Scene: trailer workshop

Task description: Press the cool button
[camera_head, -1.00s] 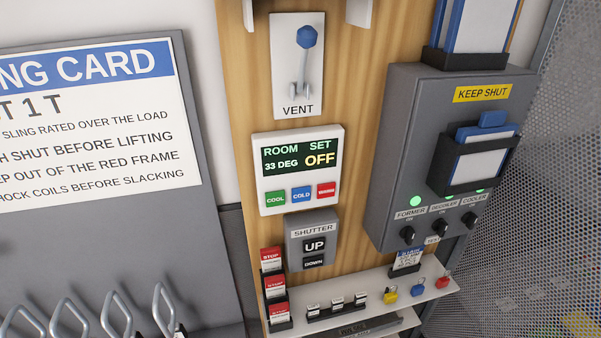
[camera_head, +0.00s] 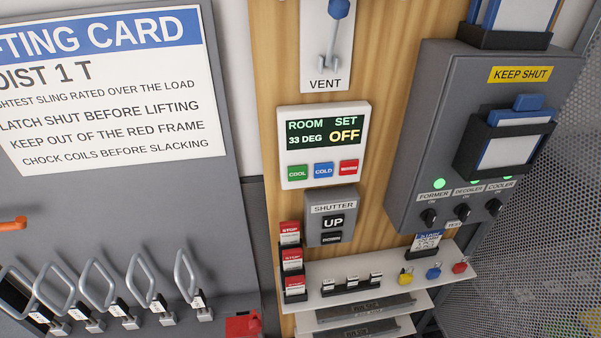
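The green COOL button (camera_head: 298,173) sits at the lower left of the white room control panel (camera_head: 364,122) on the wooden board. The panel's dark display (camera_head: 325,132) reads ROOM 33 DEG and SET OFF. Neither of my grippers is in view, and nothing touches the panel.
The VENT lever (camera_head: 333,35) is above the panel and the SHUTTER box (camera_head: 332,217) below it. A grey KEEP SHUT cabinet (camera_head: 430,110) juts out at right. A shelf (camera_head: 385,292) with tags and padlocks is below. Metal hooks (camera_head: 140,280) are at lower left.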

